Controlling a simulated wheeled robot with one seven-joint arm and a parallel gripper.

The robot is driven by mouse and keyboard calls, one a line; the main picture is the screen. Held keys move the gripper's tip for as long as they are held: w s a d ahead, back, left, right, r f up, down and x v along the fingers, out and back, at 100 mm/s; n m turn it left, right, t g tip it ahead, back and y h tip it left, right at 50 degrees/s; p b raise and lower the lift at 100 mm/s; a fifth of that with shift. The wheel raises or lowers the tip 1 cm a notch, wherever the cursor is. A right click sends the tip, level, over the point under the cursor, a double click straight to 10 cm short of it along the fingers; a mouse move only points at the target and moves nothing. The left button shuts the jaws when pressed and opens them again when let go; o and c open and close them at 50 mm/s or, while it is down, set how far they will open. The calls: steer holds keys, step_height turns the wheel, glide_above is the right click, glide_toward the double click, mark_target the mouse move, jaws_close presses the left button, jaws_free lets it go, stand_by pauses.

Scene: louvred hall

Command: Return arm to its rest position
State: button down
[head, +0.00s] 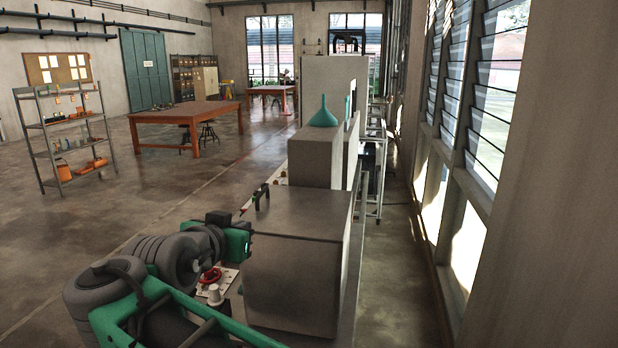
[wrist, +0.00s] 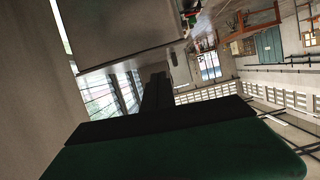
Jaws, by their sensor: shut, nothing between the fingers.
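My arm reaches in from the lower left of the head view, with its green and dark grey wrist beside the left side of a large grey box (head: 297,235). In the wrist view my gripper (wrist: 156,88) shows as dark fingers together, shut and empty, beyond a dark bar and green housing. The fingertips appear close to the edge of a grey surface; I cannot tell whether they touch it. In the head view the fingers are hard to make out.
A teal funnel (head: 323,114) stands on a grey block behind the box. A louvred window wall (head: 478,95) runs along the right. Open floor (head: 90,235) lies to the left.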

steer(key=s+d+f+n+g, duration=0.1)
steer(key=d+f+g, duration=0.2)
steer(key=d+f, duration=0.5)
steer(key=s+d+f+g, duration=0.1)
steer(key=d+f+g, duration=0.15)
steer(key=d, duration=0.85)
steer(key=s+d+f+n+g+y, duration=0.1)
steer(key=s+d+f+g, duration=0.1)
steer(key=s+d+f, duration=0.3)
steer(key=s+d+f+n+g+y, duration=0.1)
steer(key=s+d+f+g, duration=0.2)
steer(key=s+f, duration=0.6)
steer(key=s+d, duration=0.1)
steer(key=s, duration=0.3)
steer(key=shift+s+d+f+y, duration=0.3)
steer(key=shift+d+f+y, duration=0.05)
steer(key=shift+f+y, duration=0.05)
